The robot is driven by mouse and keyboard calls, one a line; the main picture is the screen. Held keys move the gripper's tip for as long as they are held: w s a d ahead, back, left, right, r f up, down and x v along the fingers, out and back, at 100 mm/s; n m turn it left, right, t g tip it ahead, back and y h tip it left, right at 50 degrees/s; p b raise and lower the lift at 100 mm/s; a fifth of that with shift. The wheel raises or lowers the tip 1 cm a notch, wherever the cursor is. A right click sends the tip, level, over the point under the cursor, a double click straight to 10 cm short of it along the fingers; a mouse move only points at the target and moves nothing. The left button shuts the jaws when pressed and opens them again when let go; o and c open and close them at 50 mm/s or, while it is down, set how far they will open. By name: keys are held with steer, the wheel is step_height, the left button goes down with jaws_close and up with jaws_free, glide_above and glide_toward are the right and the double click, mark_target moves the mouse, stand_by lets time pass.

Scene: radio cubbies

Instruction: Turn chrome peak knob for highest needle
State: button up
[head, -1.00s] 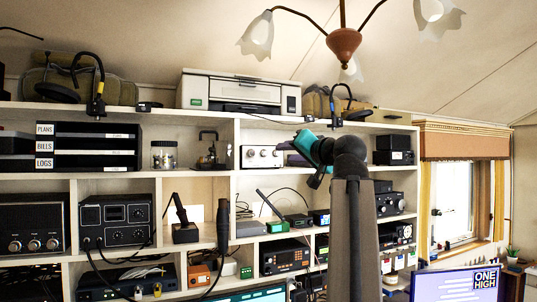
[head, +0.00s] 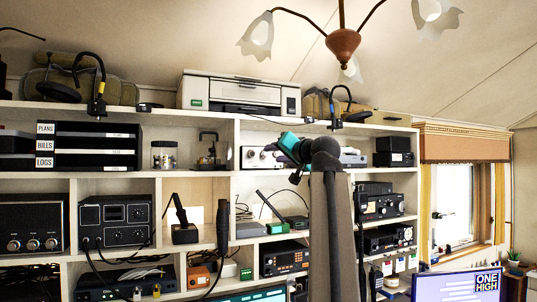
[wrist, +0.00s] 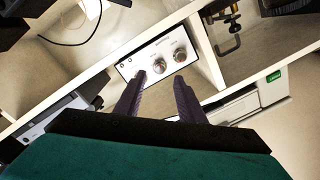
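A white box with chrome knobs (head: 250,157) sits in an upper cubby in the head view, partly hidden by my gripper. In the wrist view the white box (wrist: 158,58) appears tilted and turned over, with chrome knobs (wrist: 180,55) in a row on its face. Its labels are too small to read, so I cannot tell which knob is the peak knob. My gripper (wrist: 160,82) is open, its two dark fingers apart and pointing at the box face. Nothing is between the fingertips that I can see held. No needle can be made out.
Shelf boards and dividers (head: 236,145) frame the box's cubby closely. A small dark clamp-like item (head: 208,148) and a jar (head: 164,155) stand in the cubby to the left. A printer (head: 240,95) sits on the shelf above. Radios (head: 375,205) fill the right-hand cubbies.

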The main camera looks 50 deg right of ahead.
mark_target(266, 154)
steer(key=shift+p+x, duration=0.9)
steer(key=shift+x, duration=2)
jaws_close()
